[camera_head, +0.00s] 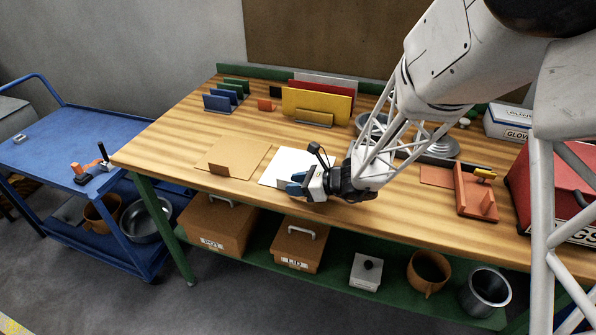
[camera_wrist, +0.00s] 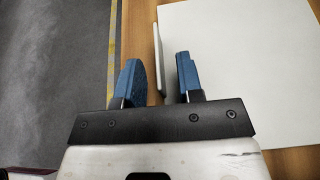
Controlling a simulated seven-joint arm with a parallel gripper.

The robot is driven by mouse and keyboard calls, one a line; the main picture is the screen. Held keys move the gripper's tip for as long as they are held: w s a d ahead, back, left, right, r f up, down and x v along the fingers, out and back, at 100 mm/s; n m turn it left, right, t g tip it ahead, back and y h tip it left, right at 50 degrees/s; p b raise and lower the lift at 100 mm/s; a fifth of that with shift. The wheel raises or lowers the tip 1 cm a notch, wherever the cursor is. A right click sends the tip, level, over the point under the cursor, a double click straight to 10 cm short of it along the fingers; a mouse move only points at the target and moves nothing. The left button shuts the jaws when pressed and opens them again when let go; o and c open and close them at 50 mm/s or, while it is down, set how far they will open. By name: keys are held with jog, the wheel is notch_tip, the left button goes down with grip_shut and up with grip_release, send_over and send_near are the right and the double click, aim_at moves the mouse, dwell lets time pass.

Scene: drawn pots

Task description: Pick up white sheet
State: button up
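The white sheet (camera_head: 285,161) lies flat near the front edge of the wooden table, partly hidden behind my gripper. In the wrist view the white sheet (camera_wrist: 245,65) fills the right side. A thin upright white tab (camera_wrist: 157,45) stands at its left edge, just beyond the gap between my fingers. My gripper (camera_head: 297,184) is low over the table's front edge. In the wrist view my gripper (camera_wrist: 159,70) has its two blue fingers apart, with nothing visibly held between them. Contact with the tab cannot be told.
A tan sheet (camera_head: 243,152) with a brown tab lies to the left. Yellow and red upright boards (camera_head: 316,104) stand behind. An orange bracket (camera_head: 474,193) and a red box (camera_head: 555,185) are to the right. A blue cart (camera_head: 60,145) stands left of the table (camera_head: 165,145).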

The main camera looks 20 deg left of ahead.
dwell(0.3)
grip_shut()
jog(key=shift+r, duration=0.15)
jog(key=shift+r, duration=0.85)
jog(key=shift+s+d+r, duration=0.1)
jog(key=shift+s+r, duration=0.1)
jog(key=shift+r, duration=0.2)
jog(key=shift+s+d+r, duration=0.1)
jog(key=shift+s+r, duration=0.05)
jog(key=shift+r, duration=0.25)
jog(key=s+d+r, duration=0.1)
jog(key=s+d, duration=0.7)
jog(key=s, duration=0.4)
jog(key=shift+s+d+r, duration=0.2)
jog(key=shift+s+d, duration=0.05)
jog(key=shift+d, duration=0.1)
